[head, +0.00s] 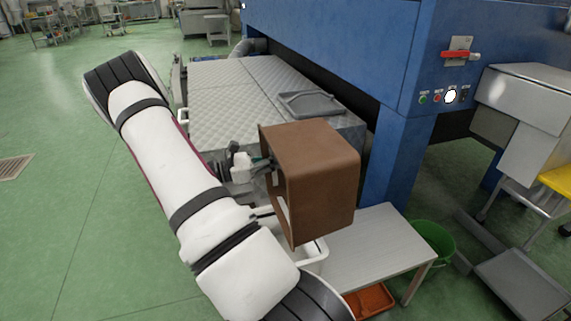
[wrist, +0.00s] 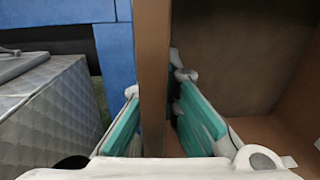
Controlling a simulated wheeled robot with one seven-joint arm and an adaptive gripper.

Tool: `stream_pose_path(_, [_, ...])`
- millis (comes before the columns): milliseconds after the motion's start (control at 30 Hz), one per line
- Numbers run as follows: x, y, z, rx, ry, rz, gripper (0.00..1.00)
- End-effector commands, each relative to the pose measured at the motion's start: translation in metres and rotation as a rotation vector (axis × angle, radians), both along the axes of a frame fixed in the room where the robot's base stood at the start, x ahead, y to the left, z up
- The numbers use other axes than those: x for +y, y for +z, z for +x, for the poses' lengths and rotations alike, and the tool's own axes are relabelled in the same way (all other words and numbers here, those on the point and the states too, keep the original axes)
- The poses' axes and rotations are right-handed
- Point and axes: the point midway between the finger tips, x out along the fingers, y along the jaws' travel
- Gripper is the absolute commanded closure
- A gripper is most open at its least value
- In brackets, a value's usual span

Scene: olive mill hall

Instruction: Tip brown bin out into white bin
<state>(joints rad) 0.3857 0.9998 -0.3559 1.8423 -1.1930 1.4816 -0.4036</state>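The brown bin (head: 315,180) is up in the air beside the blue machine, turned on its side with its open face toward the left. My gripper (head: 262,167) is at its left edge. In the wrist view, my gripper's teal fingers (wrist: 160,125) stand on both sides of one wall of the brown bin (wrist: 152,60), closed on it. The part of the bin's inside that shows looks bare. A white rim (head: 316,253), perhaps of the white bin, shows below the brown bin; my arm hides most of it.
A light bench (head: 375,248) stands below right, with an orange tray (head: 370,300) under it and a green bucket (head: 433,240) beside it. A metal-topped unit (head: 225,95) with a grey tray (head: 310,104) is behind. Green floor is free at left.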

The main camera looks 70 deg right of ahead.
Motion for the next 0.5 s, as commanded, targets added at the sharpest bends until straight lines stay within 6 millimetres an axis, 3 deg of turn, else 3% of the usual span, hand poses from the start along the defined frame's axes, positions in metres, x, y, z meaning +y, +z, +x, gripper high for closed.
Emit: stream_pose_path(500, [0.03,-0.005,0.034,0.293,0.0,-0.257,1.0])
